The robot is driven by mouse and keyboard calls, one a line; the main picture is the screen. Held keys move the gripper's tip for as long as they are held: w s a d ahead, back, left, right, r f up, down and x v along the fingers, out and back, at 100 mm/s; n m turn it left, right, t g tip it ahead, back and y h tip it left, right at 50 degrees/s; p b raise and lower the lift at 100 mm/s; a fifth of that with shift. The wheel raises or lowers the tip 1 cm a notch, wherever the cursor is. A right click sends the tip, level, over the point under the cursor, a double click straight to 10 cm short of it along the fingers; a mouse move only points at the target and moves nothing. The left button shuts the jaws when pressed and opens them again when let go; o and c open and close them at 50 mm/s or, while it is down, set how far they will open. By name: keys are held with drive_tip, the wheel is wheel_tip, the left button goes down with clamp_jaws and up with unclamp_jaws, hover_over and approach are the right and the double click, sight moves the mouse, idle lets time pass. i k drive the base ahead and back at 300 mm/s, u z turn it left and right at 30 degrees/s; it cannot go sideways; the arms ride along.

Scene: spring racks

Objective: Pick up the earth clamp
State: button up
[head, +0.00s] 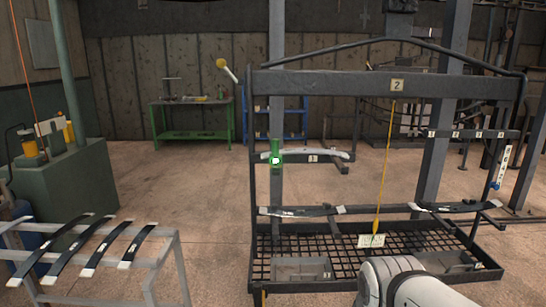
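A small bright green piece (275,153) with a pale spot is at the left part of the rack, in front of a post and by the curved pale spring on the middle bar. It looks like the earth clamp, but it is too small to be sure or to tell how it is held. My gripper is out of view. Only a white rounded part of my arm shows at the bottom, in front of the rack's lower right, well below the green piece.
The dark spring rack (320,84) has a mesh base and several springs. A yellow cord (385,165) hangs from its top beam. A grey stand (165,262) with dark springs is at the lower left. Open floor (195,185) lies between them. A green bench (190,105) stands behind.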

sight(275, 158)
drive_tip(key=k, duration=1.25)
drive_tip(key=u, duration=0.8)
drive_tip(key=i, duration=2.65)
drive_tip(key=z, duration=0.7)
drive_tip(key=k, duration=0.65)
drive_tip(key=z, duration=0.3)
drive_tip(key=i, duration=0.7)
drive_tip(key=u, duration=0.05)
